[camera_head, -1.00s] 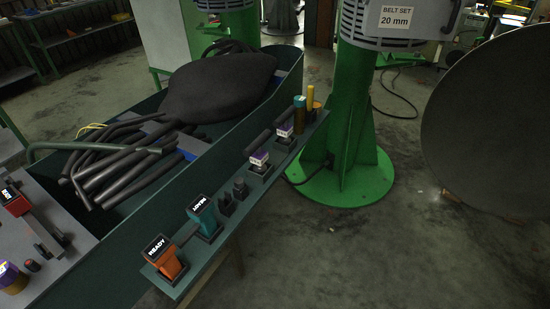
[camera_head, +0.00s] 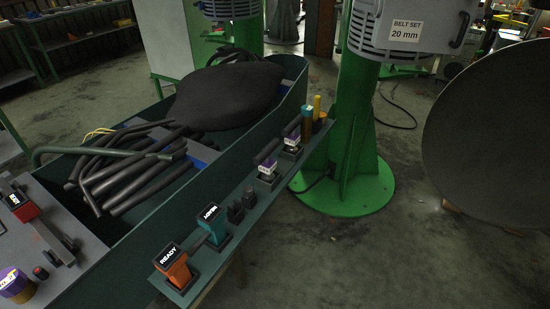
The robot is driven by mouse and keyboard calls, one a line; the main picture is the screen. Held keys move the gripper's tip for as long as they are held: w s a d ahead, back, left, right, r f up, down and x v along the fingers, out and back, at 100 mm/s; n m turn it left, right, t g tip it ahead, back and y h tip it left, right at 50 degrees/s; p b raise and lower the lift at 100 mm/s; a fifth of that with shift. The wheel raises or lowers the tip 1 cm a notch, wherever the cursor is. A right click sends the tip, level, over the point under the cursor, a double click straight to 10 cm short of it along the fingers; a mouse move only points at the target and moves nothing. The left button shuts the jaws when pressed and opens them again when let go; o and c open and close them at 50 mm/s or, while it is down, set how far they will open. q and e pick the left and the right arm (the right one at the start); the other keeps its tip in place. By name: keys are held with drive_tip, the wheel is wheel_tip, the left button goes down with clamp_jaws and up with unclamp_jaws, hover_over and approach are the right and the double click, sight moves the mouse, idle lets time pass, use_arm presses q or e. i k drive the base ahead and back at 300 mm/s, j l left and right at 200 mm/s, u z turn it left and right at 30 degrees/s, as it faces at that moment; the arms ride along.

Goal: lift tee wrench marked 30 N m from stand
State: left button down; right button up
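The nearer purple tool (camera_head: 267,167) is left of the farther one (camera_head: 292,138). Their labels are too small to read, so I cannot tell which, if either, is the tee wrench marked 30 N m. Neither of my grippers is in view, and nothing touches the tools.
An orange READY block (camera_head: 175,267) and a teal block (camera_head: 211,226) stand at the stand's near end. The green bin (camera_head: 120,250) holds dark bars. A green machine column (camera_head: 355,150) stands behind. A large dark disc (camera_head: 490,130) is at right. Floor between is clear.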

sight(266, 164)
drive_tip(key=i+l+z, duration=0.1)
drive_tip(key=i, duration=0.25)
drive_tip(key=i+l, duration=0.3)
drive_tip(key=i+l+z, duration=0.15)
drive_tip(key=i, duration=0.35)
